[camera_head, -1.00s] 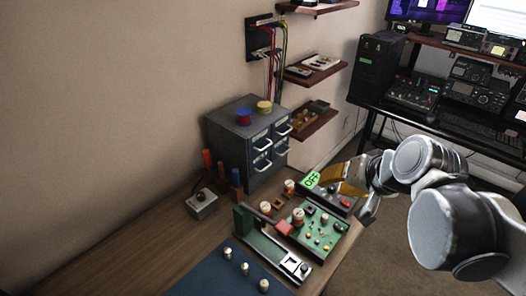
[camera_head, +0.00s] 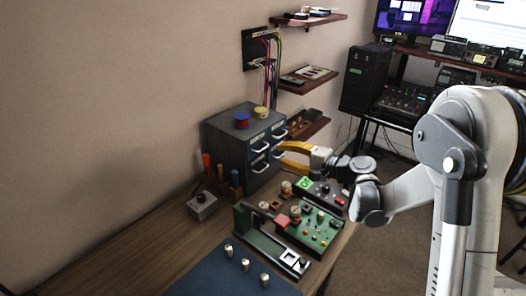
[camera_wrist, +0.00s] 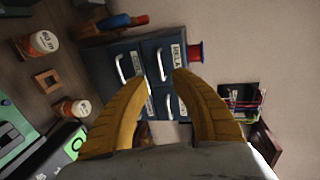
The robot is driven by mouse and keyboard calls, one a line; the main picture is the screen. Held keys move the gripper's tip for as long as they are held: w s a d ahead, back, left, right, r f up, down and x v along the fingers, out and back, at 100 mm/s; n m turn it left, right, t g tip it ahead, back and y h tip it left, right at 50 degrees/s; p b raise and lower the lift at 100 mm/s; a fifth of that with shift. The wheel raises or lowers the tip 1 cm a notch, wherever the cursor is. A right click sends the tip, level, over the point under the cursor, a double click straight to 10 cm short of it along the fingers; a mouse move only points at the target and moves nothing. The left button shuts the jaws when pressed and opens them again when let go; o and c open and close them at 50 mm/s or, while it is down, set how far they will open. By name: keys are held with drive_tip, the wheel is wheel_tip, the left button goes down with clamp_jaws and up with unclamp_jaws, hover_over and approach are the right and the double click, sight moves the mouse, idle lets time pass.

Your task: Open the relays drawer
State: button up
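The grey-blue drawer cabinet (camera_head: 228,146) stands on the bench against the wall, with drawers in two columns and white handles. In the wrist view, a drawer label reading "RELA…" (camera_wrist: 176,54) marks the relays drawer, at the upper left of the cabinet in the head view. Its white handle (camera_wrist: 160,65) shows between my fingertips in the wrist picture, and in the head view (camera_head: 260,147). The drawers look shut. My gripper (camera_head: 280,152) has yellow fingers, open and empty, pointing at the cabinet front; it also shows in the wrist view (camera_wrist: 163,80). I see no contact with the handle.
Blue (camera_head: 241,120) and yellow spools sit on the cabinet. Screwdrivers and a small grey box (camera_head: 202,205) stand at its left. Green circuit boards (camera_head: 312,231) and labelled jars lie below my gripper. Wall shelves (camera_head: 308,77) and hanging cables are behind the cabinet.

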sight(263, 149)
drive_tip(key=b+x, duration=0.2)
drive_tip(key=x, duration=0.7)
